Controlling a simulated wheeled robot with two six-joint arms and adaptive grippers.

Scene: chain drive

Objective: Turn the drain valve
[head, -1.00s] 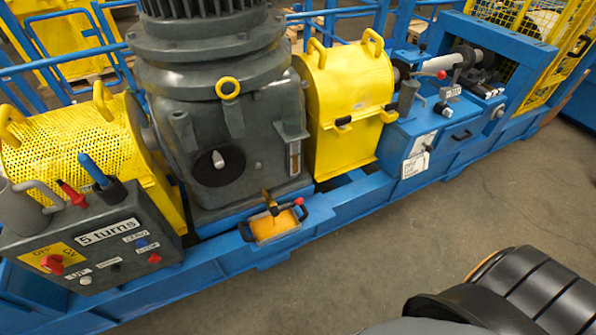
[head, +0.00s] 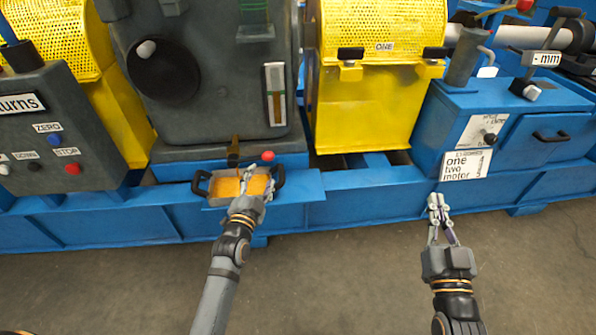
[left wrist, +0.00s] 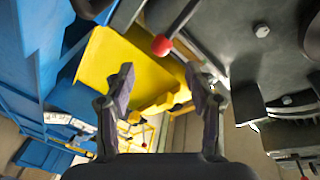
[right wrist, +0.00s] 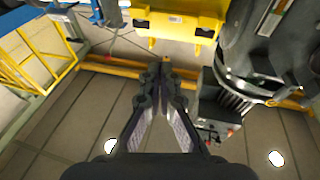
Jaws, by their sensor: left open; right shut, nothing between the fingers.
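The drain valve shows as a brass-coloured body (head: 233,152) at the foot of the grey gearbox, with a red ball (head: 268,156) on its lever. The red ball (left wrist: 161,45) and dark lever also show in the left wrist view, just beyond the fingertips and between them. My left gripper (head: 250,182) is open and empty, over the drip tray and a little below the ball in the head view. It appears apart from the ball. My right gripper (head: 438,205) is shut and empty, in front of the blue frame at the right.
A drip tray (head: 207,201) with orange content and black handles sits on the blue frame (head: 330,212) under the valve. A yellow guard (head: 360,115) stands right of the gearbox (head: 200,110). A grey control box (head: 40,135) stands left. The floor (head: 330,270) in front is clear.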

